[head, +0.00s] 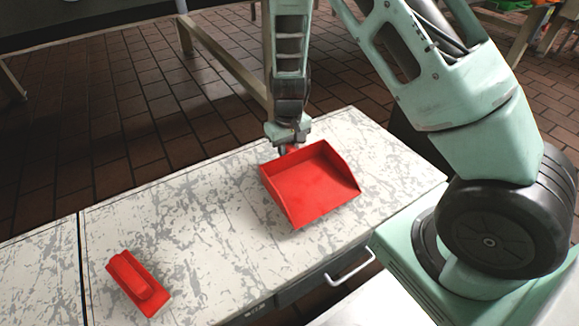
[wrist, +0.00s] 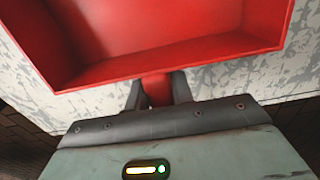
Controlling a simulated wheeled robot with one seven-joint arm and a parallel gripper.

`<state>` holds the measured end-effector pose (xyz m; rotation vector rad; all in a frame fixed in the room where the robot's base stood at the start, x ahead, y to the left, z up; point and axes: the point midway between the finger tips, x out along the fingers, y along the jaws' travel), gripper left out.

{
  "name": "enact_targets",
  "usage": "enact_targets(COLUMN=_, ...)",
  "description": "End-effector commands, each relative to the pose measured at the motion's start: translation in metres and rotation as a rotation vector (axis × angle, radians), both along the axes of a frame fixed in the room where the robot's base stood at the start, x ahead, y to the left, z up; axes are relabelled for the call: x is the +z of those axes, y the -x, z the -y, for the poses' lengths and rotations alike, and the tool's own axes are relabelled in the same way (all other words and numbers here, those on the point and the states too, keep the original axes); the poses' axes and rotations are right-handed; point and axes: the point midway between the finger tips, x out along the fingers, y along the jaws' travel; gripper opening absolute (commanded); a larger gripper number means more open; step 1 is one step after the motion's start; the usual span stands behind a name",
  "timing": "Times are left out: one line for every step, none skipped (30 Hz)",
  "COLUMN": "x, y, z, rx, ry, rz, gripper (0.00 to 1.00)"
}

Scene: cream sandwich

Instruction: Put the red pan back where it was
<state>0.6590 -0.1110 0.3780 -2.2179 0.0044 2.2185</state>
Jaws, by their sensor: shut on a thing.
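The red pan (head: 312,188) is a dustpan with raised side walls. It is at the right part of the worn white countertop (head: 215,215), its open side toward the lower right. I cannot tell whether it rests on the top or is just above it. My gripper (head: 288,148) is at the pan's back edge and shut on its handle. In the wrist view the red handle (wrist: 157,90) is between the two dark fingers, and the pan (wrist: 160,35) extends beyond them. Most of the handle is hidden in the head view.
A red brush (head: 138,283) lies on the countertop at the lower left. The countertop between brush and pan is clear. A metal drawer handle (head: 350,268) is on the cabinet's front. A wooden-legged table (head: 222,58) stands behind, on the brick floor (head: 130,110).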

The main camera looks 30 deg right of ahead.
Motion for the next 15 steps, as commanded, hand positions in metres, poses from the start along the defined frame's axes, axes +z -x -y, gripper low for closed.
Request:
enact_targets(x=-0.014, y=0.001, z=0.0, rx=0.0, ry=0.001, rz=-0.002, gripper=0.0)
enact_targets(x=-0.02, y=0.001, z=0.0, rx=0.001, ry=0.001, rz=-0.002, gripper=0.0)
enact_targets(x=-0.027, y=0.001, z=0.0, rx=0.0, ry=0.001, rz=-0.002, gripper=0.0)
enact_targets(x=-0.032, y=0.001, z=0.0, rx=0.0, ry=0.001, rz=-0.002, gripper=0.0)
enact_targets(x=-0.035, y=0.001, z=0.0, rx=-0.001, ry=0.001, rz=-0.002, gripper=0.0)
enact_targets(x=-0.038, y=0.0, z=0.0, rx=0.0, ry=0.001, rz=-0.001, gripper=0.0)
enact_targets(x=-0.039, y=0.0, z=0.0, rx=0.001, ry=0.001, rz=-0.001, gripper=0.0)
enact_targets(x=-0.039, y=0.0, z=0.0, rx=0.001, ry=0.001, rz=-0.001, gripper=0.0)
enact_targets(x=-0.038, y=0.0, z=0.0, rx=0.001, ry=0.001, rz=-0.001, gripper=0.0)
enact_targets(x=-0.037, y=0.0, z=0.0, rx=0.001, ry=0.001, rz=0.0, gripper=0.0)
enact_targets(x=-0.037, y=0.0, z=0.0, rx=0.001, ry=0.001, rz=0.0, gripper=0.0)
enact_targets(x=-0.036, y=0.0, z=0.0, rx=0.001, ry=0.001, rz=0.0, gripper=0.0)
enact_targets(x=-0.036, y=0.0, z=0.0, rx=0.001, ry=0.001, rz=-0.001, gripper=0.0)
enact_targets(x=-0.037, y=0.0, z=0.0, rx=0.001, ry=0.001, rz=-0.001, gripper=0.0)
enact_targets(x=-0.037, y=0.0, z=0.0, rx=0.001, ry=0.001, rz=-0.001, gripper=0.0)
